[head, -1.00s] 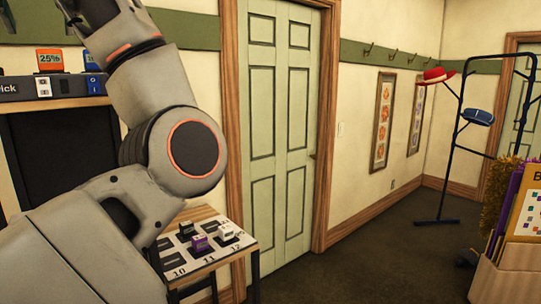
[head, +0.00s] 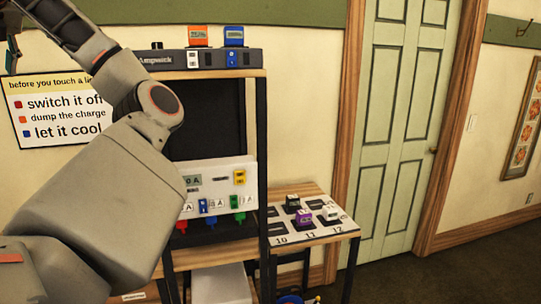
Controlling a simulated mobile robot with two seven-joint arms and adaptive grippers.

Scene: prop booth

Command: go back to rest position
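My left arm comes in from the left and bends at the elbow, its forearm reaching toward the top left corner. A dark piece at the left edge of the head view may be part of my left gripper (head: 11,54); its fingers cannot be made out. My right arm and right gripper are out of view.
Behind my arm stands a rack (head: 257,140) with a white panel (head: 215,176) carrying coloured plugs. Right of it, a small table (head: 345,229) holds several little blocks on numbered spots. A warning sign (head: 60,108) hangs on the wall. Floor by the green door (head: 405,120) looks clear.

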